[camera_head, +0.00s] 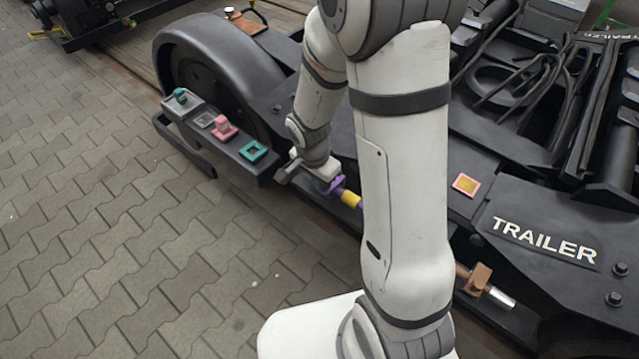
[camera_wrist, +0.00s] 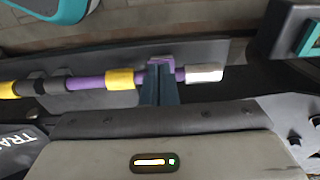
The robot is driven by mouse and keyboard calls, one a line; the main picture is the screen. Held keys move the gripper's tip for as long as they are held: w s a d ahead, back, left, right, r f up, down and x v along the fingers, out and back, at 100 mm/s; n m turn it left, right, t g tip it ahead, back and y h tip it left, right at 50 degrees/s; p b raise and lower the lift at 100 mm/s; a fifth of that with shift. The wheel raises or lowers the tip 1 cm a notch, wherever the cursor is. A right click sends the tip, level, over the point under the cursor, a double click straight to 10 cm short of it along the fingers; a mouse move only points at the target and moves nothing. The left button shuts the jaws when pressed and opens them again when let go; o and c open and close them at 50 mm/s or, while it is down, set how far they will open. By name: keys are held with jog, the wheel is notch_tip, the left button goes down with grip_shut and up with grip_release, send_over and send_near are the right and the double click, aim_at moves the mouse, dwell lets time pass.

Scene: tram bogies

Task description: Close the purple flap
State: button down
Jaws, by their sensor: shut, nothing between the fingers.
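The purple flap (camera_head: 338,187) is a small purple piece at the side of the black bogie frame, beside a yellow band. My arm and gripper partly hide it in the head view. In the wrist view a purple piece (camera_wrist: 160,63) sits on a horizontal bar with purple sections, a yellow band and a pale end. My gripper (camera_wrist: 160,78) is shut and empty, with its fingertips right at this purple piece. I cannot tell whether they touch, or how far the flap stands open. In the head view my gripper (camera_head: 326,186) is low beside the frame.
A grey-black ledge (camera_head: 222,140) left of my gripper carries green, pink and teal fittings. A black wheel (camera_head: 205,70) stands behind it. An orange-pink square (camera_head: 466,184) and a brown block (camera_head: 478,279) lie to the right. Paving (camera_head: 100,220) at left is clear.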

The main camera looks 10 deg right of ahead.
jog(key=shift+s+a+f+b, duration=0.15)
jog(key=shift+s+f+b, duration=0.1)
jog(key=shift+f+b, duration=0.2)
jog(key=shift+f, duration=0.1)
jog(key=shift+w, duration=0.1)
dwell(0.3)
